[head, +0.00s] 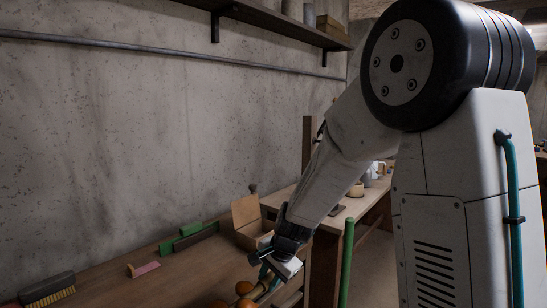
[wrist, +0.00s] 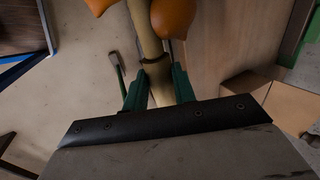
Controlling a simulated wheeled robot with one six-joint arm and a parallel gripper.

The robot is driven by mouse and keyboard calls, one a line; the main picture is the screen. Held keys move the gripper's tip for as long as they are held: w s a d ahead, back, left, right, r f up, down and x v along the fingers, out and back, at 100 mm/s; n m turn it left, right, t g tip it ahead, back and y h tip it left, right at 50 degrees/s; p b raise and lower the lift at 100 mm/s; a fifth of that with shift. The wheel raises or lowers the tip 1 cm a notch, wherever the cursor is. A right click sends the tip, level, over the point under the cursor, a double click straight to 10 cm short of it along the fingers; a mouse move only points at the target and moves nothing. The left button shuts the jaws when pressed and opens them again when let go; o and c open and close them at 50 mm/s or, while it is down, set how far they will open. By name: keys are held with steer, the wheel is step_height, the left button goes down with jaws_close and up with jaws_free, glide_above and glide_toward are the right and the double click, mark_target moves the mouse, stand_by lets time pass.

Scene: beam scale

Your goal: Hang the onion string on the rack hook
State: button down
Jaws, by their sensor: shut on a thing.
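The onion string has a pale tan stalk (wrist: 146,32) with a dark band around it and orange onions (wrist: 173,18) at the top of the wrist view. My gripper (wrist: 158,82) is shut on the stalk, its green fingers on either side near the band. In the head view my gripper (head: 272,268) is low over the bench, with orange onions (head: 243,287) hanging just left of it at the bottom edge. The rest of the string is cut off by the frame. I cannot make out the rack hook in either view.
A green pole (head: 346,262) stands right of my gripper. A shelf (head: 275,26) is high on the wall.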

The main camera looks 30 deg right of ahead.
steer(key=shift+s+a+r+n+y, duration=0.15)
steer(key=shift+n+y, duration=0.35)
steer(key=shift+n, duration=0.6)
steer(key=shift+w+a+r+n+g, duration=0.2)
steer(key=shift+a+n+g, duration=0.1)
steer(key=shift+n, duration=0.6)
steer(key=w+a+f+n+g, duration=0.1)
steer(key=n, duration=0.2)
steer(key=w+f+n+g+y, duration=0.1)
steer(key=w+n, duration=0.1)
steer(key=n, duration=0.1)
steer(key=w+a+f+n+g+y, duration=0.1)
steer(key=w+n, duration=0.1)
steer(key=n, duration=0.1)
steer(key=shift+a+f+n, duration=0.3)
steer(key=shift+a+f, duration=0.05)
steer(key=shift+f, duration=0.55)
steer(key=shift+s, duration=0.15)
